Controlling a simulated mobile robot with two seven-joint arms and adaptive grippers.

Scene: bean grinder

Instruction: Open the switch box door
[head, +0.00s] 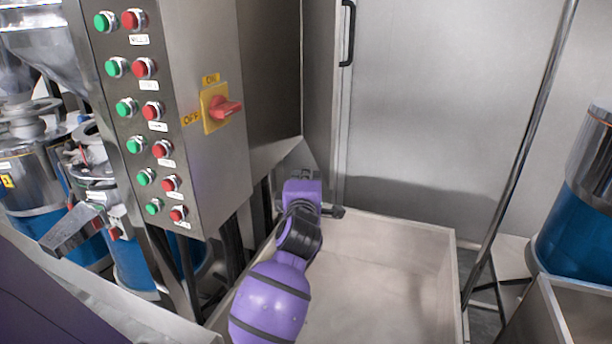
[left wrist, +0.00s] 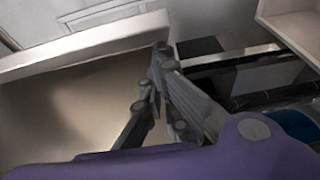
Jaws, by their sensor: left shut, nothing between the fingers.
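The grey metal switch box (head: 202,60) stands at the upper left in the head view. Its narrow left face carries two columns of green and red buttons. Its wider face carries a red rotary switch (head: 226,107) on a yellow plate marked ON and OFF. No gap shows around the box's faces, so its door looks closed. My left gripper (head: 336,211) is low and right of the box, apart from it, above the tray. Its fingers (left wrist: 161,58) are together and empty in the left wrist view. My right gripper is out of view.
A tall grey panel with a black handle (head: 348,34) stands behind. A shallow pale tray (head: 447,250) lies below my left arm. A slanted metal pole (head: 520,150) and a blue-and-steel drum (head: 585,215) are at right. Blue-and-steel machines (head: 38,190) stand left.

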